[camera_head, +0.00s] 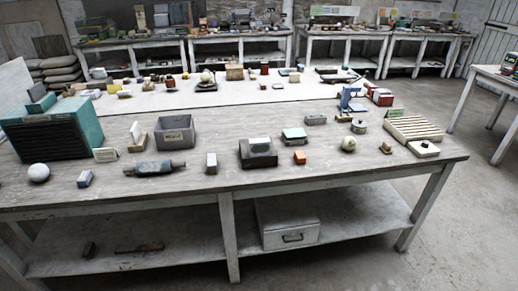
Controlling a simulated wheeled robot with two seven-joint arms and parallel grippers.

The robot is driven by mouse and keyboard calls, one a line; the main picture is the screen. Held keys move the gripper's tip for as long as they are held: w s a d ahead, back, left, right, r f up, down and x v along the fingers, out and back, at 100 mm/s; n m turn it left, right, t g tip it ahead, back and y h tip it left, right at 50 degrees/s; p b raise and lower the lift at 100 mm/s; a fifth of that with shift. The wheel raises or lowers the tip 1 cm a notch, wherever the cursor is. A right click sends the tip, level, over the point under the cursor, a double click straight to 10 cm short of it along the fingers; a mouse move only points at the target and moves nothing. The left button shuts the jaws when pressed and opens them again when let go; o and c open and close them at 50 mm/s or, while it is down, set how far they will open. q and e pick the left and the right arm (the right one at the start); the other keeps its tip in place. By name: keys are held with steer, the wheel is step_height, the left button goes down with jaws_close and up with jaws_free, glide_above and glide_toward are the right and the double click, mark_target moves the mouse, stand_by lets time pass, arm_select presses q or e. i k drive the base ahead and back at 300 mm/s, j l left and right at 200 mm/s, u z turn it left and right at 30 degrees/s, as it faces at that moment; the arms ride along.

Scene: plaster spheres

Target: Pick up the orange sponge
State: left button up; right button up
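A small orange block (300,157), which looks like the orange sponge, lies near the front edge of the wooden table (215,189). It sits right of a dark box with a light item in it (258,153) and left of a pale ball (348,144). It stands apart from both and nothing covers it. Neither of my grippers shows in the head view.
A grey bin (174,134), a teal cabinet (60,130), a white sphere (38,173), a dark roller-like tool (154,169) and a slatted tray (412,129) share the tabletop. A lower shelf holds a white box (288,222). Open floor lies right.

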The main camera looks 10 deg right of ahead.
mark_target(299, 156)
steer(key=i+l, duration=0.25)
steer(key=i, duration=0.25)
steer(key=i+l, duration=0.25)
steer(key=i, duration=0.2)
steer(key=i+l, duration=0.3)
steer(key=i, duration=0.2)
